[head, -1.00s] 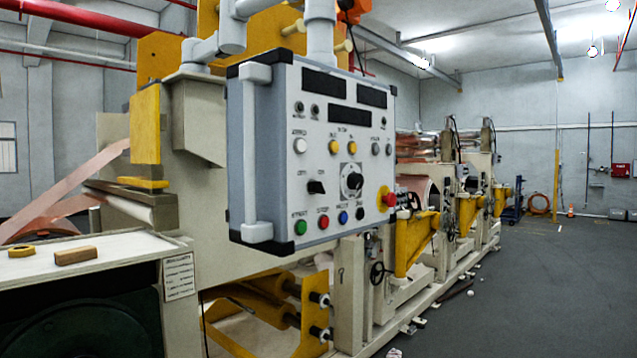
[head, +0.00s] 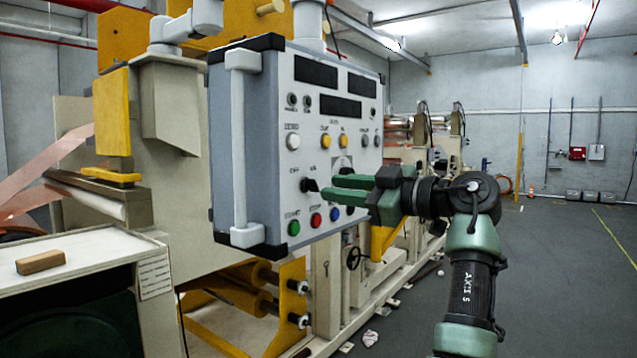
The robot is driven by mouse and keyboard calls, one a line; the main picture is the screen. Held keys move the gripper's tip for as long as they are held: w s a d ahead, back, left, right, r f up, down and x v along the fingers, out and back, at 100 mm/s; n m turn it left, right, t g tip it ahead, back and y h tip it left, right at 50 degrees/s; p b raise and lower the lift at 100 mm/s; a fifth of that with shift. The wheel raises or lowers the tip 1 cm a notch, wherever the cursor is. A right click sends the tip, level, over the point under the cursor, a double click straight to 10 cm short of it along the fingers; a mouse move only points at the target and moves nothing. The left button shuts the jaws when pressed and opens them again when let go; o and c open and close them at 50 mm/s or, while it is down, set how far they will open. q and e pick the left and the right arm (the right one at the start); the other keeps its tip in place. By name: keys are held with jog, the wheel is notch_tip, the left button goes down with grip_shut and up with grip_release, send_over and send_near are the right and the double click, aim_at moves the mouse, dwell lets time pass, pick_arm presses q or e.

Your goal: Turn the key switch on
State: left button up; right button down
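The grey control panel box (head: 301,139) hangs at the centre of the head view, with its button face turned right. A small black switch handle (head: 310,185) sits at lower left on that face, below small lettering. The fingers look a little apart. The tips are beside or just over the handle's right end; contact cannot be told. The fingers and wrist hide the panel's rotary dial and red stop knob.
Green (head: 294,228), red (head: 316,220) and blue (head: 335,214) buttons lie just below the fingers. A vertical grey handle (head: 245,150) is on the box's left edge. A bench with a wooden block (head: 41,262) stands lower left. Open floor (head: 560,290) lies right.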

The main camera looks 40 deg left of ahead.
aim_at(317, 186)
pick_arm(q)
jog(key=a, duration=0.3)
jog(key=a+p, duration=0.1)
jog(key=a, duration=0.1)
jog(key=shift+s, duration=0.3)
jog(key=shift+d, duration=0.1)
grip_shut()
